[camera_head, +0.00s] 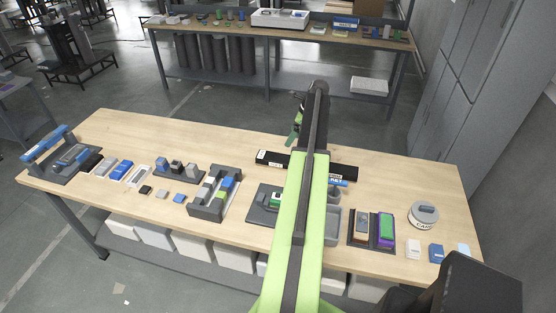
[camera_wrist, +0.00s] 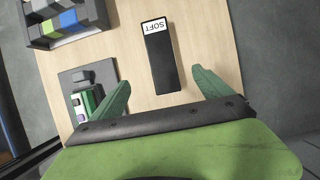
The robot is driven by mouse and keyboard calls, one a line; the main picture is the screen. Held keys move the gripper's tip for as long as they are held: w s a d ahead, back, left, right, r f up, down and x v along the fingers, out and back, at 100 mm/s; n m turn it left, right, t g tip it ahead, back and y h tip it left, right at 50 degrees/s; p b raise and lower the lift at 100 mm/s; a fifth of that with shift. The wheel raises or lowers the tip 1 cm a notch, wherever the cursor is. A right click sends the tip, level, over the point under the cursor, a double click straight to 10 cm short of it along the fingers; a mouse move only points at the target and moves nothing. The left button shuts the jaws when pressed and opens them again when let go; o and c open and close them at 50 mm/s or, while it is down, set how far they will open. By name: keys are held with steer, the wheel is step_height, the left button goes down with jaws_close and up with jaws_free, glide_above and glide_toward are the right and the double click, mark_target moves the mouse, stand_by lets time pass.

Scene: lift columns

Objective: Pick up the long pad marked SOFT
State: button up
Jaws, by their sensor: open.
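The long black pad (camera_wrist: 163,66) lies flat on the wooden table, with a white label reading SOFT at its far end in the wrist view. In the head view the pad (camera_head: 279,160) shows left of my arm, its label at the left end; my arm hides its middle. My gripper (camera_wrist: 160,80) is open and empty. Its two green fingers stand either side of the pad's near end in the wrist view, apart from it. In the head view a green finger shows beyond the pad, left of my arm. The height above the pad is hard to tell.
A dark tray with a green and white piece (camera_wrist: 83,103) lies left of the pad in the wrist view. A grey slotted holder (camera_head: 214,199) with blocks stands further left. A round grey tin (camera_head: 423,213) is at the right. The wood behind the pad is clear.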

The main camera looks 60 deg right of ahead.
steer(key=b, duration=1.1)
glide_toward(278, 157)
steer(key=x, duration=0.5)
steer(key=shift+s+a+f, duration=0.1)
steer(key=shift+a+f, duration=0.1)
steer(key=shift+f, duration=0.2)
steer(key=shift+r, duration=0.15)
steer(key=b+x, duration=0.5)
steer(key=shift+w+d+f, duration=0.2)
steer(key=shift+r, duration=0.2)
jaws_close()
